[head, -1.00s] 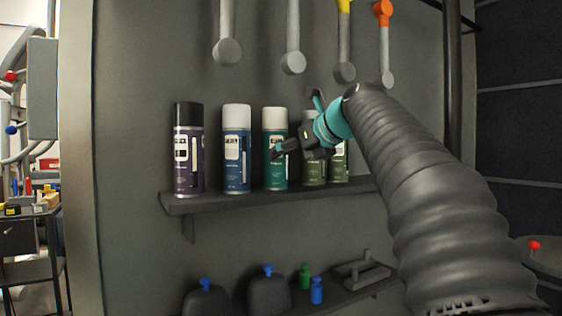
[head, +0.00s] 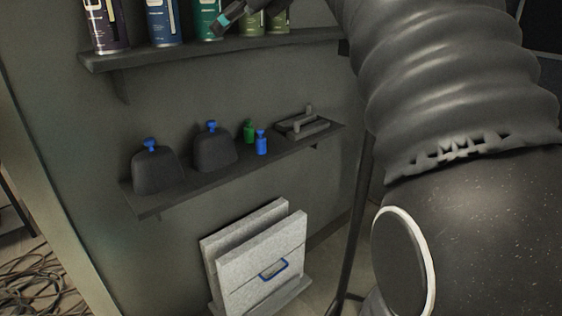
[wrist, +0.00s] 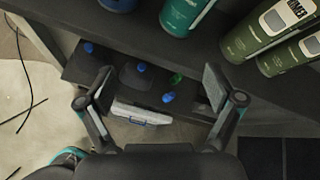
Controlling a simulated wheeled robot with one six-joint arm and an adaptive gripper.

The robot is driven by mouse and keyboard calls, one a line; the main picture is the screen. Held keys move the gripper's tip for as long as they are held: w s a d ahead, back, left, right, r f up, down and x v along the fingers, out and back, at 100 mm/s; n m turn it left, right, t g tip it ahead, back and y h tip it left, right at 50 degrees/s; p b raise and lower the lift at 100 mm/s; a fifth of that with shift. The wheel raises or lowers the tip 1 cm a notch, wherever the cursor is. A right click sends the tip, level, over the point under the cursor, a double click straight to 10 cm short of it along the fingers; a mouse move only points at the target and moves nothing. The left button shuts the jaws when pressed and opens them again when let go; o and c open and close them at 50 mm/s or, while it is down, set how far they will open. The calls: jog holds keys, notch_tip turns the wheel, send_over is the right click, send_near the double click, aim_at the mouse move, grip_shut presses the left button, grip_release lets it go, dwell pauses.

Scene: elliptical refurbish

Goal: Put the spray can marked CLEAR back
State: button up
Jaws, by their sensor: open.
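Several spray cans stand upright on the upper shelf (head: 190,52): a dark purple can (head: 107,28), a blue can (head: 163,22), a teal can (head: 207,20) and two olive cans (head: 279,19), their tops cut off in the head view. I cannot read CLEAR on any. My gripper (head: 232,16) is open and empty near the teal can. In the wrist view its fingers (wrist: 155,90) are spread, with the teal can (wrist: 184,12) and olive cans (wrist: 262,35) beyond them, apart from them. The front olive label is only partly legible.
Pale panels (head: 262,262) stand below. Cables (head: 40,285) lie on the floor at left.

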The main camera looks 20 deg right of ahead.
jog(key=s+a+f+n+g+h, duration=0.1)
jog(key=s+f+n+g, duration=0.1)
jog(key=s+f+n, duration=0.7)
jog(key=s+f+n+g+h, duration=0.1)
jog(key=s+f+n+g, duration=0.1)
jog(key=s+f+n, duration=0.7)
jog(key=s+a+f+n+g+h, duration=0.1)
jog(key=s+f+n, duration=0.8)
jog(key=f, duration=1.1)
jog(key=shift+a+f+g+h, duration=0.3)
jog(key=shift+f+g+h, duration=0.1)
jog(key=shift+h, duration=0.2)
jog(key=shift+r, duration=0.1)
